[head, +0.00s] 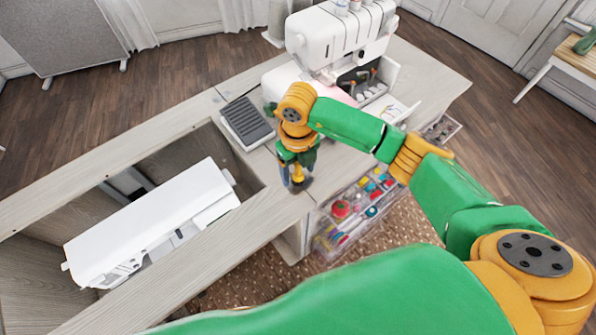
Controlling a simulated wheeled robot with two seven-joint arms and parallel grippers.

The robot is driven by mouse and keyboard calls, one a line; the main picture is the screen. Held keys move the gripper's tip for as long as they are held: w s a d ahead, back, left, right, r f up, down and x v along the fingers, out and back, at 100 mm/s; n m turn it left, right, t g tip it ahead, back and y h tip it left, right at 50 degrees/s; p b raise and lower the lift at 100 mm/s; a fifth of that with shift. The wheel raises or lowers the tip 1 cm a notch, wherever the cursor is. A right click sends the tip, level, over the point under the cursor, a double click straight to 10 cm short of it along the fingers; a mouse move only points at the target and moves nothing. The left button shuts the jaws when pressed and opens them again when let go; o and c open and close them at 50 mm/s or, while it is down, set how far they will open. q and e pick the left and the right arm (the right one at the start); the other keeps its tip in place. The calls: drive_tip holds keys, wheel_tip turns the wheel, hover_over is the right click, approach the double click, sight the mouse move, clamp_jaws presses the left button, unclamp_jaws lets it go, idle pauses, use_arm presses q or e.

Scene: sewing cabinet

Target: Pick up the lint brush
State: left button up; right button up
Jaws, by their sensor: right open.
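My right gripper (296,182) points down over the front edge of the cabinet top (345,165), just right of the open well. Its fingers are open. A small yellow piece shows between or just behind the fingers, with something dark at their tips. I cannot tell whether this is the lint brush or part of my gripper. I cannot make out the lint brush for certain anywhere else; my wrist hides part of the top here. My left gripper is not in view.
A dark grey ribbed pedal (246,121) lies behind the gripper. A white serger (340,40) stands at the back. A white sewing machine (150,225) sits in the cabinet's well. A clear drawer unit (330,238) with coloured supplies is at the front.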

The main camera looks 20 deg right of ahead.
drive_tip(key=shift+w+f, duration=0.15)
drive_tip(key=shift+f, duration=0.35)
clamp_jaws()
drive_tip(key=shift+r, duration=0.1)
drive_tip(key=shift+r, duration=0.2)
wheel_tip(320, 180, up, 3)
drive_tip(key=shift+a+b, duration=0.15)
drive_tip(key=shift+b, duration=0.5)
drive_tip(key=s+a+r, duration=0.8)
drive_tip(key=s+r, duration=0.2)
drive_tip(key=s, duration=0.2)
drive_tip(key=w+d+n, duration=0.1)
drive_tip(key=d+n, duration=0.3)
drive_tip(key=n, duration=0.7)
drive_tip(key=w+d+n, duration=0.2)
drive_tip(key=d+n, duration=0.2)
drive_tip(key=n, duration=0.7)
drive_tip(key=w+d+r+n+p, duration=0.1)
drive_tip(key=d+n, duration=0.3)
drive_tip(key=n, duration=0.6)
drive_tip(key=shift+w+d+n, duration=0.2)
drive_tip(key=shift+d+n, duration=0.1)
drive_tip(key=shift+n, duration=0.1)
